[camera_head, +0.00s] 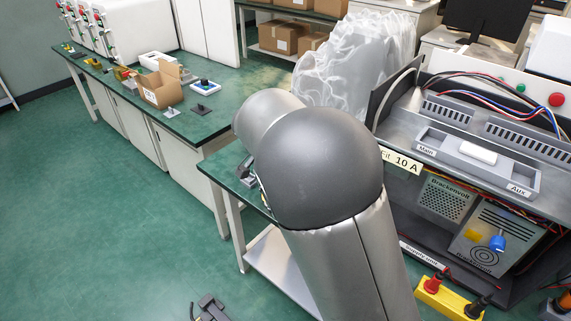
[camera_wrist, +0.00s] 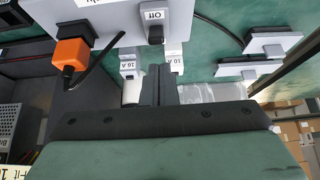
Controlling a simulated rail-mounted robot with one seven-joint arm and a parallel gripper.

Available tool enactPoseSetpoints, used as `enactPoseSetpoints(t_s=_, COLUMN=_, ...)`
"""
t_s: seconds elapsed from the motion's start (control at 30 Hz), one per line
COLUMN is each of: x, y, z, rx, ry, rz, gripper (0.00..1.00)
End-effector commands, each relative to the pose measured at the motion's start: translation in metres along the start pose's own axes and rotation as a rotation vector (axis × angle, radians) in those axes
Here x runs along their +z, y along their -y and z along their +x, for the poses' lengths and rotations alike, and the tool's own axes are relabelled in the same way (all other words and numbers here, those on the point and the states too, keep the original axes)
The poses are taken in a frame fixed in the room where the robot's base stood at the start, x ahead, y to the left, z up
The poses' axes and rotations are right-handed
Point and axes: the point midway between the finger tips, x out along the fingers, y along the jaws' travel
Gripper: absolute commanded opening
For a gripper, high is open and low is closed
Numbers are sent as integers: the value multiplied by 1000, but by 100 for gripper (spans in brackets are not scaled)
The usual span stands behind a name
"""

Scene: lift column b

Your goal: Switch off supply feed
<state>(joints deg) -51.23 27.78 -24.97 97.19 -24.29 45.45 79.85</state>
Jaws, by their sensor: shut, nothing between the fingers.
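In the wrist view my gripper (camera_wrist: 157,85) is shut, its dark fingers together and empty. They point at a light grey box (camera_wrist: 110,22) with a label reading "Off" (camera_wrist: 153,15) and a dark switch or lever (camera_wrist: 155,35) just below that label. The fingertips are close below the switch; I cannot tell whether they touch it. An orange plug or connector (camera_wrist: 70,53) with a black lead sits on the box's left. Two pale parts labelled "16 A" (camera_wrist: 129,67) and "10 A" (camera_wrist: 176,66) lie either side of the fingers. In the head view my arm hides the gripper and box.
In the head view an open grey unit (camera_head: 455,185) stands at the right, with "Main" and "Aux" labels and a "Fit 10 A" tag (camera_head: 401,161). A yellow block (camera_head: 448,299) with red and black plugs is below. A green bench (camera_head: 205,120) with a cardboard box (camera_head: 160,87) is at left.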

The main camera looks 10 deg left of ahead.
Motion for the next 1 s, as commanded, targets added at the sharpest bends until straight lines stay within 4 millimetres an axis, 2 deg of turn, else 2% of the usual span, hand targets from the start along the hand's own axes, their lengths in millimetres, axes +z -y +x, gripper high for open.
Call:
enactPoseSetpoints(t_s=0.23, x=-6, y=0, z=1, rx=1, ry=0, rz=1, gripper=0)
enactPoseSetpoints(t_s=0.47, x=-44, y=0, z=1, rx=-1, ry=0, rz=3, gripper=0)
enactPoseSetpoints(t_s=0.5, x=-36, y=2, z=-10, rx=-7, ry=0, rz=-2, gripper=0)
enactPoseSetpoints(t_s=0.7, x=-26, y=1, z=-55, rx=-6, ry=0, rz=-3, gripper=0)
enactPoseSetpoints(t_s=0.83, x=-21, y=1, z=-76, rx=-4, ry=0, rz=-1, gripper=0)
enactPoseSetpoints(t_s=1.0, x=-19, y=0, z=-91, rx=-2, ry=-1, rz=-1, gripper=0)
